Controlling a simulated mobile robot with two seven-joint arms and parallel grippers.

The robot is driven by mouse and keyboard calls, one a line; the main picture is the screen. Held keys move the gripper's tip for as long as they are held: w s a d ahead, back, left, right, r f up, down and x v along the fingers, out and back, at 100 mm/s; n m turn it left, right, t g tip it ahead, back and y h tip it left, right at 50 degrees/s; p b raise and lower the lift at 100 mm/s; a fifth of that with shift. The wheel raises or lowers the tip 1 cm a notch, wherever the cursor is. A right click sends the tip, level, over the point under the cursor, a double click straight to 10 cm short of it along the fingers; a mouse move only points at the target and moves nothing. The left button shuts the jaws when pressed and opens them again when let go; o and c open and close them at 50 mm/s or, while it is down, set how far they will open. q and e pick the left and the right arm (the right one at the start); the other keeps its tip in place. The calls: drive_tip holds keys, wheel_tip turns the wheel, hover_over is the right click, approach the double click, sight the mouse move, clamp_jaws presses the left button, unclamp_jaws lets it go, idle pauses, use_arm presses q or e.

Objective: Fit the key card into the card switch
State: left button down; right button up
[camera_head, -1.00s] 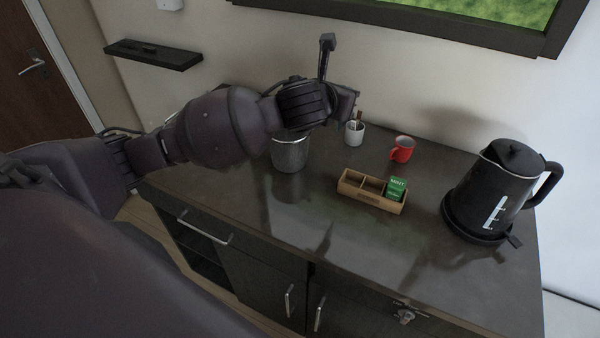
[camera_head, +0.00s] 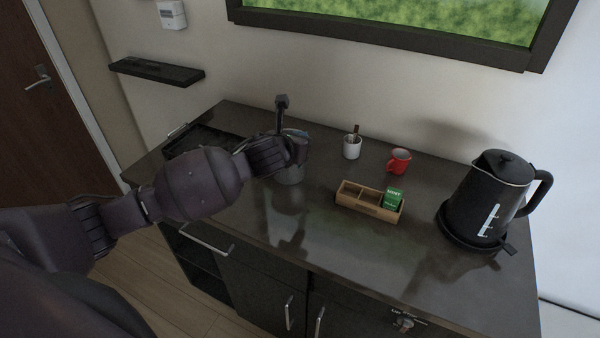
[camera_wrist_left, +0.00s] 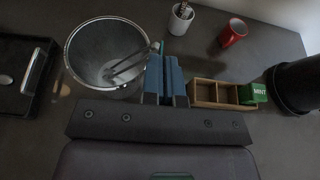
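My left gripper (camera_head: 298,150) is over the metal ice bucket's area of the counter. In the left wrist view its two blue-grey fingers (camera_wrist_left: 164,80) are close together, with a thin teal edge, apparently the key card (camera_wrist_left: 161,47), sticking out between them. Most of the card is hidden by the fingers. A small white wall box (camera_head: 172,15), apparently the card switch, is on the wall at the upper left, well away from the gripper; its slot cannot be made out. My right gripper is not in view.
The bucket (camera_wrist_left: 72,60) with tongs stands close by the gripper. A black tray (camera_head: 182,150) is left of it. A white cup (camera_head: 352,149), red mug (camera_head: 399,163), wooden tea box (camera_head: 360,203) and black kettle (camera_head: 487,200) stand right. A dark shelf (camera_head: 157,71) juts out below the wall box.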

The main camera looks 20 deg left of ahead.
use_arm(q)
wheel_tip(320, 180, down, 11)
drive_tip(key=shift+r, duration=0.2)
idle(0.3)
drive_tip(key=shift+b, duration=0.3)
drive_tip(key=c, duration=1.8)
unclamp_jaws()
drive_tip(key=shift+f, duration=0.15)
drive_tip(key=o, duration=0.4)
